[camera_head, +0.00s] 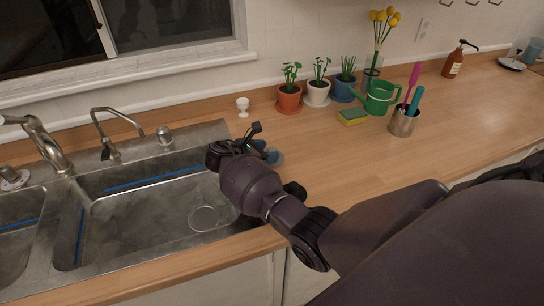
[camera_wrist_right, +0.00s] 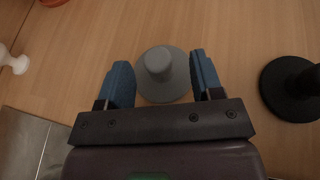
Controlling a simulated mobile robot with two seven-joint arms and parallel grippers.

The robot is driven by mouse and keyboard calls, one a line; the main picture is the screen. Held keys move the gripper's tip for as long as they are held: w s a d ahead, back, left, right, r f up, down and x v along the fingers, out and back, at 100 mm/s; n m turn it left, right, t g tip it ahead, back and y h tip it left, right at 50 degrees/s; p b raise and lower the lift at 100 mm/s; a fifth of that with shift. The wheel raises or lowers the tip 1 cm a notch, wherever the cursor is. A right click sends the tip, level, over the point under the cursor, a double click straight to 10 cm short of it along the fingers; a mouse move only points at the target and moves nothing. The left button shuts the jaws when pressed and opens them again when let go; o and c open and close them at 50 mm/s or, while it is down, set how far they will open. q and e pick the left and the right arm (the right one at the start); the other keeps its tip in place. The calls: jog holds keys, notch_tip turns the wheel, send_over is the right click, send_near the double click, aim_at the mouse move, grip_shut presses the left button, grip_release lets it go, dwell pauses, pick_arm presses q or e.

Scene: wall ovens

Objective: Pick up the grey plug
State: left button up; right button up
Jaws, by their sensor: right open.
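The grey plug (camera_wrist_right: 158,72), a round disc with a raised knob, stands on the wooden counter in the right wrist view. My right gripper (camera_wrist_right: 160,64) is open, with one blue-padded finger on each side of the knob. A gap shows between the knob and each finger, and the gripper holds nothing. In the head view my right gripper (camera_head: 267,152) is over the counter just right of the sink, and the arm mostly hides the plug there. My left gripper is not in view.
A black round object with an upright knob (camera_wrist_right: 290,90) stands right of the gripper. A white egg cup (camera_head: 243,106) and potted plants (camera_head: 289,98) stand behind. The sink (camera_head: 150,205) is to the left.

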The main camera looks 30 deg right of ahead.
aim_at(272, 149)
jog(key=shift+x, duration=2.35)
jog(key=shift+w+r, duration=0.15)
jog(key=shift+c, duration=0.3)
jog(key=c, duration=0.9)
jog(key=shift+c, duration=0.2)
